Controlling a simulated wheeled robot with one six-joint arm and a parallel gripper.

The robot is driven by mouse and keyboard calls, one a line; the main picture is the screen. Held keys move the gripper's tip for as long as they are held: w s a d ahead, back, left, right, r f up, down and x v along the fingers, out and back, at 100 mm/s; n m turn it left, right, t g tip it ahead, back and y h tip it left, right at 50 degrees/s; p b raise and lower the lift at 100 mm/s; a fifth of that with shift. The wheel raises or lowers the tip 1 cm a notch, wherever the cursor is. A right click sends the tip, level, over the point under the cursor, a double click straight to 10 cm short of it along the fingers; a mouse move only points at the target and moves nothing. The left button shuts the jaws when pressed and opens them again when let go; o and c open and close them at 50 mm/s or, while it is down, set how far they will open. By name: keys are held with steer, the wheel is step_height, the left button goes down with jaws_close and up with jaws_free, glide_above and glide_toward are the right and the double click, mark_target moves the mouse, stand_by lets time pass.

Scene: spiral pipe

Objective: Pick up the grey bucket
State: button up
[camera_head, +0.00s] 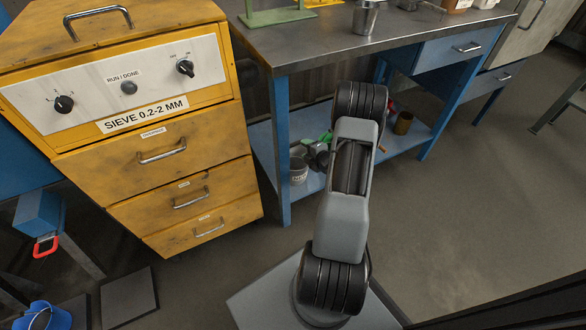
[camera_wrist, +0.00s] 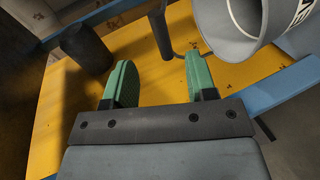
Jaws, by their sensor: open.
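In the wrist view, the grey bucket (camera_wrist: 229,33) is at the upper right, cut off by the frame edge, with dark lettering on its side. Its round rim and part of its inside show. My gripper (camera_wrist: 160,66) has two green fingers spread apart with nothing between them. The bucket is beyond and to the right of the right finger, apart from it in the picture. In the head view, a small grey bucket (camera_head: 298,170) with lettering stands on the lower shelf behind the table leg. My arm hides most of my gripper there.
The workbench (camera_head: 310,52) is above the blue lower shelf (camera_head: 412,138), and its blue leg (camera_head: 281,150) stands left of the bucket. A yellow sieve cabinet (camera_head: 150,130) is at left. A brown pot (camera_head: 403,123) is farther right on the shelf. The floor at right is open.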

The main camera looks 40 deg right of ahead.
mark_target(293, 144)
steer(key=b+x, duration=0.1)
steer(key=x, duration=0.3)
steer(key=shift+w+a+f, duration=0.1)
steer(key=shift+w+a, duration=0.1)
steer(key=shift+w, duration=0.05)
steer(key=b+x, duration=0.2)
steer(key=x, duration=0.2)
steer(key=shift+a+f, duration=0.2)
steer(key=shift+w, duration=0.5)
jaws_close()
